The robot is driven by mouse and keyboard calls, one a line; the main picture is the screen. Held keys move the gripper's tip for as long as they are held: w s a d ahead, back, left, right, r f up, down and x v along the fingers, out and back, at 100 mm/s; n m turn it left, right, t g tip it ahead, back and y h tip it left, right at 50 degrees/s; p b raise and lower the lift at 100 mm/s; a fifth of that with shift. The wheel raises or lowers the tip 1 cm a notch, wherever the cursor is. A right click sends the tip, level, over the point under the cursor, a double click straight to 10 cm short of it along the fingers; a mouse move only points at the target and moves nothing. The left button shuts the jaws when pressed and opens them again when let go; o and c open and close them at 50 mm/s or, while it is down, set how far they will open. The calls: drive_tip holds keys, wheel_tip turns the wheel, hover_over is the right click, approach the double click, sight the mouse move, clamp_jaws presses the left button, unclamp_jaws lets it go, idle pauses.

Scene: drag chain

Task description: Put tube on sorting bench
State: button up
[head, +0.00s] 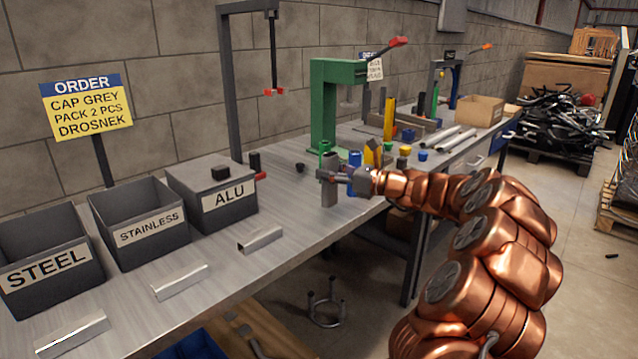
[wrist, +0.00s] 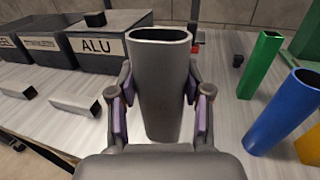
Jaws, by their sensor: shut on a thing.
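My gripper (head: 333,173) is shut on a grey, flat-sided oval tube (head: 329,195). In the wrist view the tube (wrist: 160,85) stands upright between the two finger pads of my gripper (wrist: 160,112), its open end up. The tube is over the sorting bench (head: 290,240), near its front edge.
Grey bins marked STEEL (head: 60,280), STAINLESS (head: 150,240) and ALU (head: 215,212) stand left. Short metal profiles (head: 180,282) lie along the front. A green tube (wrist: 258,65) and blue tube (wrist: 285,112) stand close right. A green press (head: 322,100) stands behind.

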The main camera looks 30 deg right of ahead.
drive_tip(key=shift+w+a+f+b, duration=0.1)
drive_tip(key=shift+w+f+b, duration=0.25)
drive_tip(key=shift+w+f, duration=0.75)
drive_tip(key=shift+w+a+f+b, duration=0.1)
drive_tip(key=shift+w+f+b, duration=0.2)
drive_tip(key=shift+w+f, duration=0.75)
drive_tip(key=shift+w+r, duration=0.1)
drive_tip(key=shift+w, duration=0.05)
drive_tip(key=o, duration=1.2)
drive_tip(key=shift+o, duration=0.2)
drive_tip(key=shift+r, duration=0.1)
drive_tip(key=p+v, duration=0.1)
drive_tip(key=v, duration=1.1)
drive_tip(key=shift+p, duration=0.35)
